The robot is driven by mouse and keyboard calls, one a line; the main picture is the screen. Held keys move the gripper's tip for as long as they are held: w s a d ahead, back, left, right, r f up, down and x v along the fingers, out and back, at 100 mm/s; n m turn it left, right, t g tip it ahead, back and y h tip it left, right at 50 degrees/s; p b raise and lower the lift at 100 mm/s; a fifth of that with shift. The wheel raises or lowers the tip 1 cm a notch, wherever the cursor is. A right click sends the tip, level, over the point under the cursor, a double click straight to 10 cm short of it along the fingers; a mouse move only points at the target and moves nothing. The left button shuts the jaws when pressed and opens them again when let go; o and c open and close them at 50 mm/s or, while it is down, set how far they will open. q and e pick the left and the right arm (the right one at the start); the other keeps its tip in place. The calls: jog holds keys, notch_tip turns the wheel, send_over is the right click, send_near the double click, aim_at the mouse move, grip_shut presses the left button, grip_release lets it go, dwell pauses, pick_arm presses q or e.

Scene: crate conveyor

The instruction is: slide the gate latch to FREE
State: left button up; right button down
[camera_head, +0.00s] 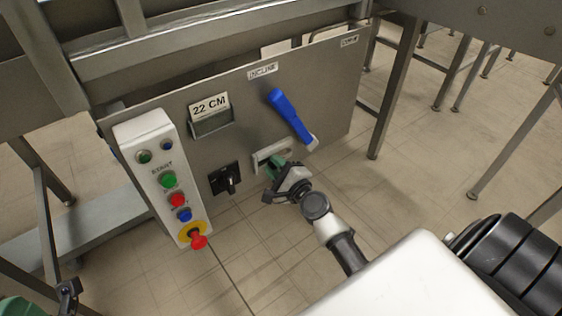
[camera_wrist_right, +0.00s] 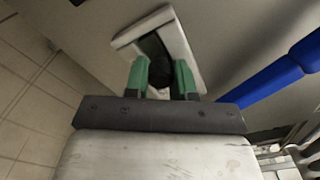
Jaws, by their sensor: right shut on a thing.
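The gate latch is a pale slotted plate (camera_head: 262,154) low on the grey panel, below the blue handle. It also shows in the right wrist view (camera_wrist_right: 131,37), with a dark knob (camera_wrist_right: 159,70) in its slot. My right gripper (camera_head: 277,167) is at the plate. In the right wrist view its green fingers (camera_wrist_right: 160,82) stand on both sides of the knob, shut on it. The fingers hide part of the slot, and I cannot read any latch marking. A part of my left gripper (camera_head: 68,293) shows at the lower left edge; its jaws cannot be made out.
A blue handle (camera_head: 290,115) marked INCLINE is just above the latch. A black rotary switch (camera_head: 226,180) is left of it, under a 22 CM display (camera_head: 211,120). A white button box (camera_head: 158,172) with a red stop knob (camera_head: 197,241) stands further left.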

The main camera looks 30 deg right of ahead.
jog(key=c, duration=0.9)
grip_release()
jog(key=shift+a, duration=0.25)
jog(key=shift+s, duration=0.1)
jog(key=shift+s+d, duration=0.1)
jog(key=shift+s, duration=0.2)
jog(key=shift+s+d+b, duration=0.2)
jog(key=shift+s+b, duration=0.3)
jog(key=shift+s, duration=2)
jog(key=shift+s+d+b, duration=0.15)
jog(key=shift+s+b, duration=0.3)
jog(key=shift+s, duration=2.05)
